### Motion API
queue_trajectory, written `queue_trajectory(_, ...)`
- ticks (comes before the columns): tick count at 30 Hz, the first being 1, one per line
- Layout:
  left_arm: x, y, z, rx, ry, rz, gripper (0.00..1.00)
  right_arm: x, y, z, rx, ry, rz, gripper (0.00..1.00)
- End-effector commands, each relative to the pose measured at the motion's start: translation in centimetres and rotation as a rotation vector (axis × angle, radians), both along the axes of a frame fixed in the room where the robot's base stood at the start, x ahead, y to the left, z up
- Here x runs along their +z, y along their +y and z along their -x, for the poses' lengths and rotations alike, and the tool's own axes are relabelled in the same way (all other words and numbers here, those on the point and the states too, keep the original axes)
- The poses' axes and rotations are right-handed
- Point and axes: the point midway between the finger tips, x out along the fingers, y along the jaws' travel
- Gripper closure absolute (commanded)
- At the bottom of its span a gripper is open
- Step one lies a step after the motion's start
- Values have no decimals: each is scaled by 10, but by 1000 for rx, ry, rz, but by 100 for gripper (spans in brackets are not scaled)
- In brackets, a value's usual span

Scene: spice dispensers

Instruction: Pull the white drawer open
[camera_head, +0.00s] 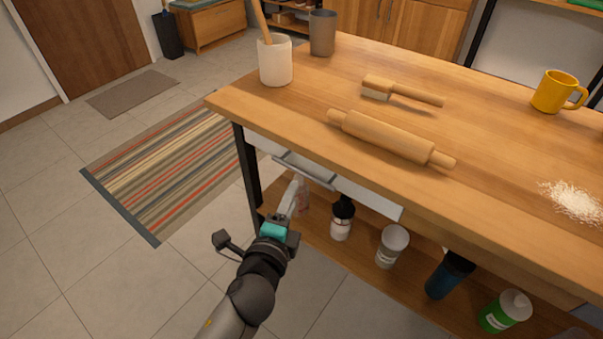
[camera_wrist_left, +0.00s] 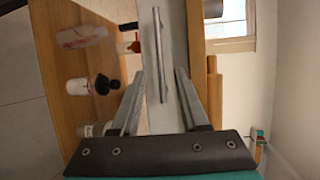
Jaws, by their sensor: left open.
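The white drawer (camera_head: 371,200) sits under the wooden tabletop and looks shut. Its grey bar handle (camera_head: 304,170) runs along its front, toward the left end. My left gripper (camera_head: 294,190) is just in front of and slightly below the handle in the head view. In the left wrist view the handle (camera_wrist_left: 157,52) lies between the two open fingers (camera_wrist_left: 158,85) and extends beyond their tips. The drawer front (camera_wrist_left: 172,112) is behind it. The fingers are apart and do not grip the handle. My right gripper is not in view.
A rolling pin (camera_head: 390,137), a brush (camera_head: 402,92) and a white crock (camera_head: 275,60) are on the tabletop. A black table leg (camera_head: 247,165) is left of the drawer.

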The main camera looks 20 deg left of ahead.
Motion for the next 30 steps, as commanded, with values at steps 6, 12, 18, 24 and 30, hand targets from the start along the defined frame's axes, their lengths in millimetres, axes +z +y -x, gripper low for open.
queue_trajectory(6, -7, 2, -33, 0, -3, -1, 55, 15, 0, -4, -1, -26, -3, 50)
queue_trajectory(12, -13, 3, -62, -1, -2, -1, 55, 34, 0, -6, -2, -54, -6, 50)
queue_trajectory(18, -17, 4, -84, 0, 0, 0, 55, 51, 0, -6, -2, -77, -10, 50)
queue_trajectory(24, -19, 5, -95, 0, 1, 0, 55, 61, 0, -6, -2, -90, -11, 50)
queue_trajectory(30, -18, 5, -97, 0, 1, 1, 55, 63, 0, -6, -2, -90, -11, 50)
